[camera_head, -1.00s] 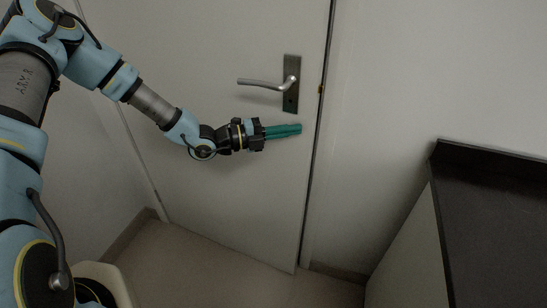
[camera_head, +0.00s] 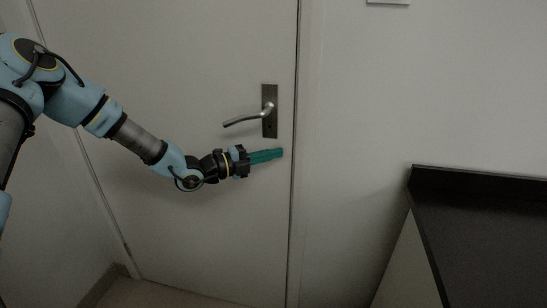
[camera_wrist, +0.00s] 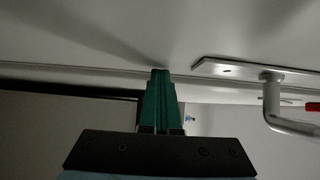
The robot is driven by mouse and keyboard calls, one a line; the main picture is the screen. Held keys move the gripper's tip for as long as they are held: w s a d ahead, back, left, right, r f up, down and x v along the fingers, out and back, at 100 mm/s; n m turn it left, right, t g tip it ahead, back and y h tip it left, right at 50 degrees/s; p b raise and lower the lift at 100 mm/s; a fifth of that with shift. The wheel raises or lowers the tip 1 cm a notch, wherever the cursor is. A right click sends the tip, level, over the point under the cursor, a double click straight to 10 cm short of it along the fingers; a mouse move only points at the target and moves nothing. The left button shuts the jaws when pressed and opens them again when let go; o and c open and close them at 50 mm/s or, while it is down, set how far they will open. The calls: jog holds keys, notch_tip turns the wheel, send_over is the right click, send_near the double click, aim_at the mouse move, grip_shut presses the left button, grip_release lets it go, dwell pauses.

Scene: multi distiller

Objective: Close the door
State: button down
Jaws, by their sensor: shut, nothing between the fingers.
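The pale door (camera_head: 190,70) stands upright and looks nearly flush with its frame in the head view. A thin dark line runs down its right edge, and I cannot tell whether it is fully latched. Its metal handle (camera_head: 250,117) sits on a dark plate near that edge; it also shows at the right of the wrist view (camera_wrist: 285,118). My gripper (camera_head: 281,152) is shut and empty, just below the handle, with its green fingertips against or very close to the door near its right edge. The fingers also show in the wrist view (camera_wrist: 160,74); contact is unclear.
A dark-topped counter (camera_head: 475,225) stands at the lower right. Bare pale wall (camera_head: 350,100) lies between it and the door. A bit of floor (camera_head: 150,293) shows at the lower left. A dark strip (camera_wrist: 70,92) runs along the door edge in the wrist view.

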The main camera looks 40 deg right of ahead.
jog(key=w+a+f+n+t+y+b, duration=0.1)
jog(key=w+a+f+n+t+y, duration=0.2)
jog(key=w+a+n, duration=0.6)
jog(key=w+a+f+n+t+y, duration=0.1)
jog(key=w+a+n+t+y, duration=0.15)
jog(key=w+a+t, duration=0.65)
jog(key=a+r+n+g+y, duration=0.15)
jog(key=a+n+y, duration=0.65)
jog(key=a, duration=1)
jog(key=s+a+r+n+g+y+p, duration=0.1)
jog(key=s+a+r+n, duration=0.2)
jog(key=s+a+n, duration=0.3)
jog(key=s+a+r+n+g+y+p, duration=0.1)
jog(key=s+a+n, duration=0.5)
jog(key=a+n, duration=0.6)
notch_tip(320, 180, up, 3)
jog(key=shift+s+a+f+n+g+y, duration=0.1)
jog(key=shift+s+a+n+g+y, duration=0.3)
jog(key=shift+n+g+y, duration=0.2)
jog(key=shift+w+d, duration=0.1)
